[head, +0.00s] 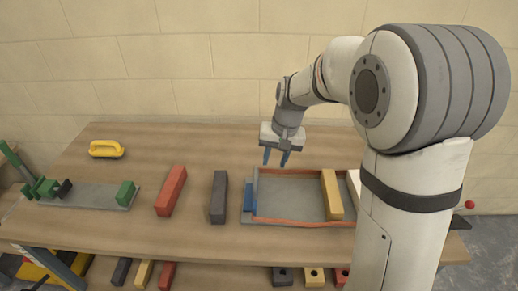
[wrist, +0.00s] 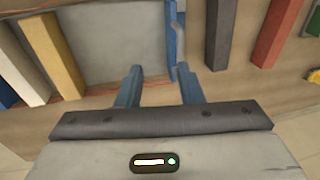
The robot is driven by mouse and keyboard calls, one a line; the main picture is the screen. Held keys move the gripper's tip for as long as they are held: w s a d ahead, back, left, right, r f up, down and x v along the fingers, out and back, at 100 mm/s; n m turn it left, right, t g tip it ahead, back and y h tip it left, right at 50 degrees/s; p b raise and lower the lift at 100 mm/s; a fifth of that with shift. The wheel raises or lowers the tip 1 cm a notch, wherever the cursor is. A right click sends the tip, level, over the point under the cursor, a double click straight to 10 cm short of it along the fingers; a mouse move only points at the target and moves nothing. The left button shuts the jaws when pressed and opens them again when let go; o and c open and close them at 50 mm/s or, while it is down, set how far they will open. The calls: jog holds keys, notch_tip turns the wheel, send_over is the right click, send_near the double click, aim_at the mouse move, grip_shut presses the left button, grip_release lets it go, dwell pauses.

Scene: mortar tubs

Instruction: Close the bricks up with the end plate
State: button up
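The end plate (head: 248,200), a blue piece, stands at the left end of a shallow grey tray (head: 290,222) with orange-red edges. In the wrist view the end plate (wrist: 172,40) is upper centre, partly behind a fingertip. The yellow brick (head: 332,194) lies across the tray's right part. The wrist view shows the yellow brick (wrist: 58,45), a white brick (wrist: 25,60) and a blue brick (wrist: 5,95) side by side; my arm hides most of this end in the head view. My gripper (head: 276,159) is open and empty above the tray's far edge; its fingers (wrist: 157,85) are apart.
A dark grey brick (head: 218,196) and a red brick (head: 171,191) lie left of the tray. A green clamp fixture (head: 85,194) and a yellow-handled float (head: 106,149) are farther left. Several bricks sit on a lower shelf. The tray's middle is bare.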

jog(key=p, duration=0.1)
send_near(256, 176)
jog(key=shift+g, duration=0.3)
jog(key=f, duration=0.2)
jog(key=a+f, duration=0.1)
jog(key=f, duration=0.2)
jog(key=f+p, duration=0.1)
jog(key=f, duration=0.2)
jog(key=shift+w+a, duration=0.2)
jog(key=shift+c, duration=0.3)
grip_shut()
jog(key=shift+r, duration=0.1)
